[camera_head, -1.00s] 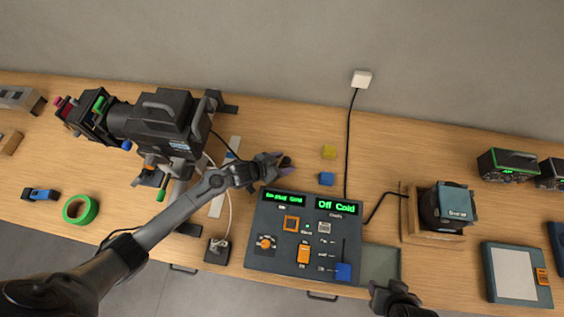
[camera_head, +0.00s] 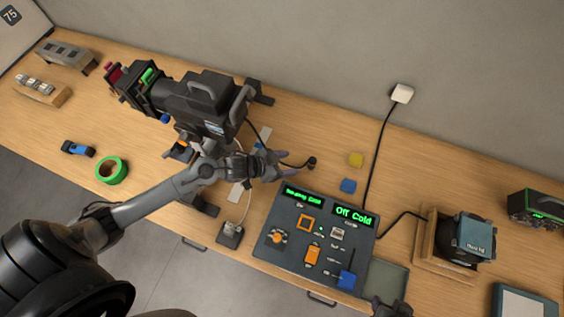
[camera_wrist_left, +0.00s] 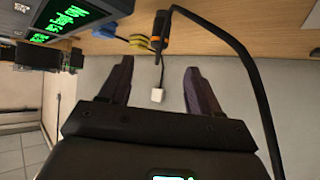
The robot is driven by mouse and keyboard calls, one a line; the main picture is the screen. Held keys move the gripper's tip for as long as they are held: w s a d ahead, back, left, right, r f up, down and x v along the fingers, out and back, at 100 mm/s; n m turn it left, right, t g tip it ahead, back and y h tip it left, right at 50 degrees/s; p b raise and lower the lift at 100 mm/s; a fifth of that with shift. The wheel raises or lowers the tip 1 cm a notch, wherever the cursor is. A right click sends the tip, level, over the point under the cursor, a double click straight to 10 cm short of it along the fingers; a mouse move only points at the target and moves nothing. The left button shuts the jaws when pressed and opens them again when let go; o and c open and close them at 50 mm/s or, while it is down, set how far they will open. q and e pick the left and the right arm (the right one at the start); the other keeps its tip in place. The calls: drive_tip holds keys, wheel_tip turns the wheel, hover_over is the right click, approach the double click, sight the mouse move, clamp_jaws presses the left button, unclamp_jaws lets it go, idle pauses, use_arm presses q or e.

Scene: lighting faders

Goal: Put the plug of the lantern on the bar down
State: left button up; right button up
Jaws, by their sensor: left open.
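The lantern (camera_head: 207,103) is a black stage light at the upper left in the head view. Its black cable runs behind my left gripper (camera_head: 284,165) to a dark plug (camera_head: 312,162), which appears to lie on the table behind the console. In the left wrist view the plug (camera_wrist_left: 161,30), with an orange band, is beyond the fingertips and apart from them. My left gripper (camera_wrist_left: 160,72) is open and empty there. The bar's contact with the lantern is hidden. My right gripper (camera_head: 390,308) is partly cut off at the bottom edge; its jaws are unclear.
The console (camera_head: 318,240) with green displays stands in front of the plug. A yellow block (camera_head: 356,159) and a blue block (camera_head: 348,185) lie right of it. A dark socket box (camera_head: 230,235) with a pale cable sits at the front edge. A white box (camera_head: 402,93) is on the wall.

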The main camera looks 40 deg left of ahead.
use_arm(q)
drive_tip(key=s+r+n+g+y, duration=0.2)
drive_tip(key=s+r+g, duration=0.1)
drive_tip(key=s, duration=0.7)
drive_tip(key=s+r+n+g+y, duration=0.2)
drive_tip(key=s+r+y, duration=0.1)
drive_tip(key=s, duration=0.7)
drive_tip(key=shift+r+g, duration=0.4)
drive_tip(key=shift+r, duration=0.2)
drive_tip(key=shift+a+r, duration=0.1)
drive_tip(key=shift+r, duration=0.05)
wheel_tip(320, 180, up, 14)
drive_tip(key=p, duration=1.4)
drive_tip(key=shift+p, duration=0.35)
drive_tip(key=shift+r, duration=0.15)
